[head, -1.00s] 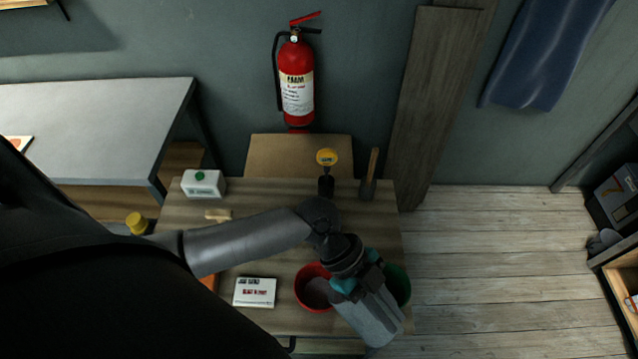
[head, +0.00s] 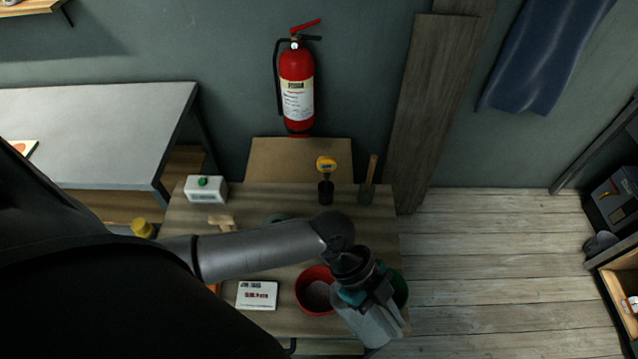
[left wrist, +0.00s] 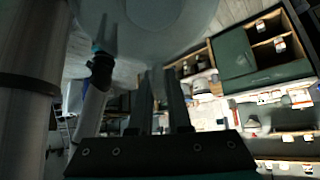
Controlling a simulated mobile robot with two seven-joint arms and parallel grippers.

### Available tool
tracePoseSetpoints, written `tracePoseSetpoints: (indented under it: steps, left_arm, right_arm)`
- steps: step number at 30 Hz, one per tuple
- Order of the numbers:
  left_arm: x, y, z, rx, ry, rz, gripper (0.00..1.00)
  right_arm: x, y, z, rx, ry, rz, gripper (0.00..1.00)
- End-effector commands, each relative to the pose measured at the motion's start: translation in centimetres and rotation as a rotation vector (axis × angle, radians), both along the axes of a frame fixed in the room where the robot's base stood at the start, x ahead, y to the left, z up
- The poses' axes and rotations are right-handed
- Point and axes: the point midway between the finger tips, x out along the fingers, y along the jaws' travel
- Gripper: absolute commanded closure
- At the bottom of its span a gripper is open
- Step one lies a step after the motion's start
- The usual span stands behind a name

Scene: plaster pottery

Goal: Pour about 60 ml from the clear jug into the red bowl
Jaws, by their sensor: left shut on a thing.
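The clear jug (head: 372,323) is greyish and see-through, tilted at the front right of the table. My left gripper (head: 366,290) is shut on it. In the left wrist view the gripper fingers (left wrist: 163,98) reach up to the pale jug wall (left wrist: 195,25). The red bowl (head: 303,297) stands on the table just left of the jug, with greyish contents showing inside. The jug and gripper cover part of the bowl's right side. I see no clear stream between them.
A green bowl (head: 401,291) stands behind the jug, partly hidden. A white panel with red text (head: 257,296) lies left of the red bowl. A white box (head: 206,189), a yellow-topped tool (head: 326,166) and a wooden-handled tool (head: 369,178) stand along the back.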

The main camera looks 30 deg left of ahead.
Motion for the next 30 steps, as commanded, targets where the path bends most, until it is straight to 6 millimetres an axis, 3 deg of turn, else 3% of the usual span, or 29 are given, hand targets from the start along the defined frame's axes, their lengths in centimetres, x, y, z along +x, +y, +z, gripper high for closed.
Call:
tracePoseSetpoints:
  steps: [13, 30]
  left_arm:
    - [-0.2, -3.0, -0.4, 0.219, -0.037, -0.005, 1.00]
    - [-0.8, -6.5, -3.7, 0.580, -0.082, -0.011, 1.00]
  right_arm:
    - [0.0, 0.0, -0.1, 0.000, 0.000, 0.000, 0.50]
    - [0.0, 0.0, -0.2, 0.000, 0.000, 0.000, 0.50]
